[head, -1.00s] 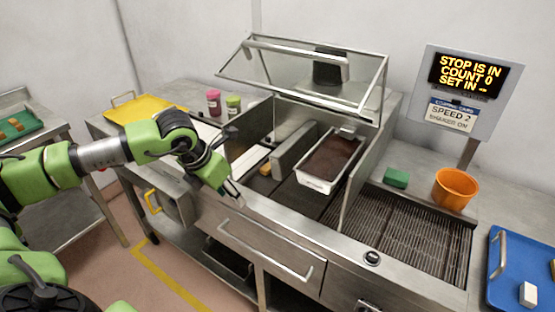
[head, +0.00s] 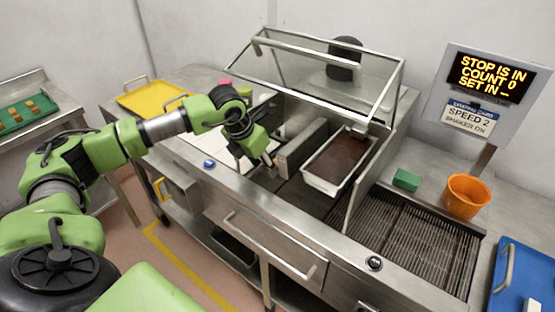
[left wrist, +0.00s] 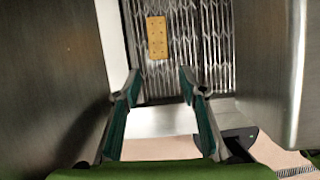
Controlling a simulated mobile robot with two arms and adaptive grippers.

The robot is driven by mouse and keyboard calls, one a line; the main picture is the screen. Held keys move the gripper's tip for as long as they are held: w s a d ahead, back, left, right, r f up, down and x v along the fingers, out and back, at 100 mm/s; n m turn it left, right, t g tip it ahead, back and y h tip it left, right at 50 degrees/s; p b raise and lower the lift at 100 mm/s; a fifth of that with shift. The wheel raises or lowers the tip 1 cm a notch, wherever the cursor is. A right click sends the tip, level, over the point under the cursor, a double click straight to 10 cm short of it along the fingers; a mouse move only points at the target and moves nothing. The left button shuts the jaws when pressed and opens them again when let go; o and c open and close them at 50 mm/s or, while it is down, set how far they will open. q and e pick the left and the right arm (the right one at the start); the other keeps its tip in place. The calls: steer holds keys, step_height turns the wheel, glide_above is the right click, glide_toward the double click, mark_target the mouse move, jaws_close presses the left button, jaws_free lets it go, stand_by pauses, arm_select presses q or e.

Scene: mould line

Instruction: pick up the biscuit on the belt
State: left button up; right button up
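The biscuit (left wrist: 156,37) is a tan, dotted rectangle. In the left wrist view it lies on the ridged metal belt (left wrist: 180,55), beyond my left fingertips and near the belt's left side. My left gripper (left wrist: 159,85) is open, with nothing between its dark green-faced fingers. In the head view my left gripper (head: 257,171) hangs over the belt channel, to the left of the upright metal plate, and largely hides the biscuit. My right gripper is not in view.
Metal walls flank the belt closely. A mould tray of dark filling (head: 335,160) sits right of the upright plate (head: 300,147) under a raised clear hood (head: 320,75). A green block (head: 406,180), an orange bucket (head: 467,196) and a blue tray (head: 530,265) stand right.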

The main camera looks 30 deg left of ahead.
mark_target(275, 162)
arm_select(q)
steer(key=shift+w+r, duration=0.15)
steer(key=shift+w, duration=0.2)
steer(key=w+p, duration=0.2)
steer(key=w, duration=0.1)
steer(key=w+f, duration=0.1)
steer(key=shift+w+d+p, duration=0.25)
steer(key=shift+d+p, duration=0.15)
steer(key=shift+f, duration=0.15)
steer(key=c, duration=0.8)
